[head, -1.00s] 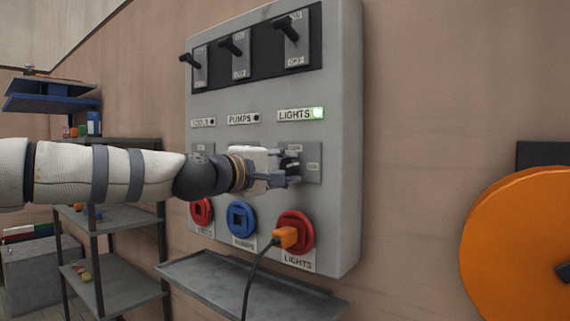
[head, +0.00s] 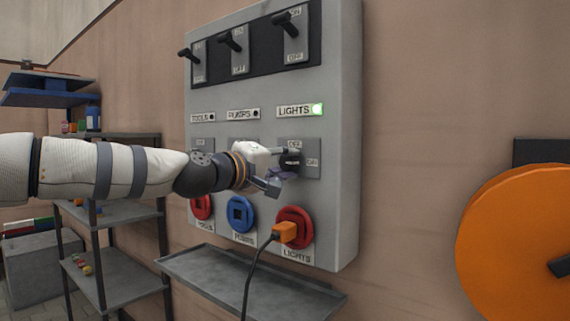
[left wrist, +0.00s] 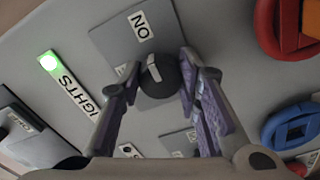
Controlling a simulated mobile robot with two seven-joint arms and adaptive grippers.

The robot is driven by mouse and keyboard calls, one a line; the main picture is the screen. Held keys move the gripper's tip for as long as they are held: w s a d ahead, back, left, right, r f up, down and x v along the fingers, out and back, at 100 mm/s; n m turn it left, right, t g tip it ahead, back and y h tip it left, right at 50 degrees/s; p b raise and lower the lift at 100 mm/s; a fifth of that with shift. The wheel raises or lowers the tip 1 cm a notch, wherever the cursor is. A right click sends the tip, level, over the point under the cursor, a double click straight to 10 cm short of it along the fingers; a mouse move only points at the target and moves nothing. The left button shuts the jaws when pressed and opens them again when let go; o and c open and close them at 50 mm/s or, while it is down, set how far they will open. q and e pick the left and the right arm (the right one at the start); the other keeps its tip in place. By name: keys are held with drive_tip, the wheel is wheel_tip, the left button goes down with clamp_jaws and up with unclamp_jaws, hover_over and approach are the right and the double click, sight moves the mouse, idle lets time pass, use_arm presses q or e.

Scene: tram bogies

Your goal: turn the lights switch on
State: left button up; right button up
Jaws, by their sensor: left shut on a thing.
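The lights switch is a dark round knob (left wrist: 158,78) with a pale mark on a grey plate (head: 312,172). The plate has an OFF label above and an ON label (left wrist: 141,25) at the right in the head view. In the left wrist view the pale mark points roughly towards ON. My left gripper (left wrist: 160,75) is shut on the knob, one finger on each side. In the head view my left gripper (head: 279,170) partly covers the knob. The green lamp (head: 317,110) beside the LIGHTS label is lit. My right gripper is not in view.
Three lever switches top the grey panel (head: 345,120). Below are red and blue sockets (head: 241,214), with an orange plug (head: 285,232) and cable in the lights socket. A shelf (head: 250,285) juts out beneath. An orange reel (head: 515,240) hangs at right.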

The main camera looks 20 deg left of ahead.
use_arm(q)
drive_tip(key=o, duration=1.1)
drive_tip(key=shift+o, duration=0.2)
drive_tip(key=v, duration=1.2)
